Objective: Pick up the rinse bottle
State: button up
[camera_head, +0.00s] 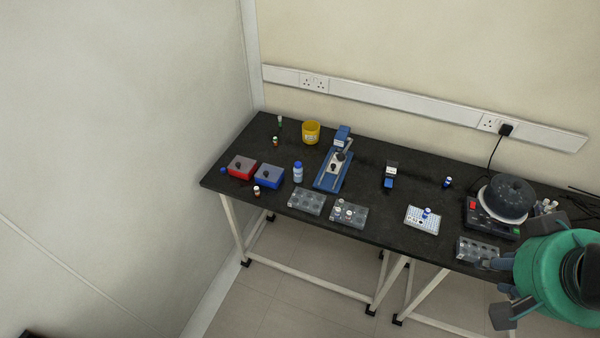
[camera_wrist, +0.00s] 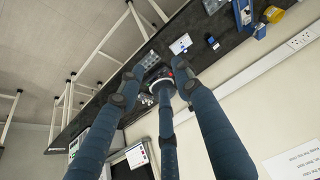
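The likely rinse bottle (camera_head: 297,172) is a small light-blue bottle with a blue cap. It stands upright on the black bench, right of a blue box, in the head view. I cannot make it out in the wrist view. My gripper (camera_head: 512,285) is at the lower right of the head view, above the right end of the bench, far from the bottle. In the wrist view my gripper (camera_wrist: 158,88) has its fingers spread apart with nothing held between them.
A red box (camera_head: 242,167) and the blue box (camera_head: 268,176) stand left of the bottle. A blue stand device (camera_head: 333,170), a yellow container (camera_head: 311,132) and a clear rack (camera_head: 306,201) are close by. A hotplate (camera_head: 492,213) with a dark round vessel stands near my gripper.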

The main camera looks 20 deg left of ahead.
dwell(0.3)
jog(key=o, duration=0.5)
jog(key=shift+w, duration=0.1)
jog(key=w+a+f+n+y, duration=0.1)
jog(key=w+a+n, duration=0.1)
jog(key=w+a, duration=0.6)
jog(key=w+a+f+n+g+y+b, duration=0.15)
jog(key=w+a, duration=0.35)
jog(key=w, duration=0.6)
jog(key=w+a+f+n, duration=0.1)
jog(key=w+a+n, duration=0.1)
jog(key=w+a, duration=0.6)
jog(key=w+a+f+n, duration=0.1)
jog(key=w+a+f, duration=0.4)
jog(key=a+f, duration=0.3)
jog(key=w+a+f+n+g, duration=0.1)
jog(key=w+a+f+n, duration=0.1)
jog(key=w+a+f, duration=0.3)
jog(key=w+a+f+n+y, duration=0.1)
jog(key=w+a+f, duration=0.4)
jog(key=a+f, duration=0.8)
jog(key=a+n, duration=0.1)
jog(key=a, duration=0.2)
jog(key=shift+w+a+f+b, duration=0.15)
jog(key=shift+w+f+b, duration=0.1)
jog(key=shift+b, duration=0.1)
